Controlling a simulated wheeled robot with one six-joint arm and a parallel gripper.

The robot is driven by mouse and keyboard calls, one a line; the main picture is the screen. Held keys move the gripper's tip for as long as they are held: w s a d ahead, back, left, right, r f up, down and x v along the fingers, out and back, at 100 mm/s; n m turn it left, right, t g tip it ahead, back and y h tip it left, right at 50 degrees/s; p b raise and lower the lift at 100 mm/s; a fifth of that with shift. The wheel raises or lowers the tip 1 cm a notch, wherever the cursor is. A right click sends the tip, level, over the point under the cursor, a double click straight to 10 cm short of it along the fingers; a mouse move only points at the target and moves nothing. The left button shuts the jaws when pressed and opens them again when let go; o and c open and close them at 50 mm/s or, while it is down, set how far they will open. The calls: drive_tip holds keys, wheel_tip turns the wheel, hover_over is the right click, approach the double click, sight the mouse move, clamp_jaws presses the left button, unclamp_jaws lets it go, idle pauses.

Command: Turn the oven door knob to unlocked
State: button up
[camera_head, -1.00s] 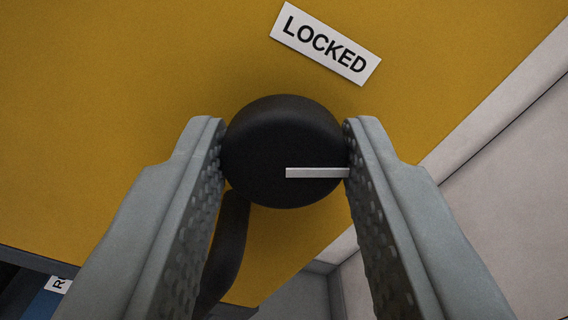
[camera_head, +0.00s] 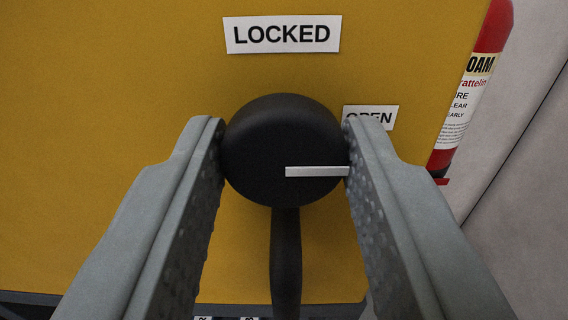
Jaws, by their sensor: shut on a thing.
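The black round knob (camera_head: 270,150) is in the middle of the view, on the yellow oven door (camera_head: 110,110). My gripper (camera_head: 284,160) is shut on it, one finger on each side. The knob's white pointer line (camera_head: 316,171) runs right from its middle to its edge. A white LOCKED label (camera_head: 283,34) is level above the knob. A white OPEN label (camera_head: 378,112) is at the upper right; my right finger covers its lower left part. The pointer points right, a little below the OPEN label and away from LOCKED.
A black handle (camera_head: 286,255) hangs straight down below the knob, between my fingers. A red fire extinguisher (camera_head: 492,45) stands at the right beyond the door's edge, in front of a pale grey wall (camera_head: 535,140). The door's lower edge shows near the bottom.

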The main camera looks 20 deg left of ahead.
drive_tip(key=o, duration=1)
drive_tip(key=v, duration=1.7)
drive_tip(key=shift+s, duration=0.15)
drive_tip(key=shift+r, duration=0.1)
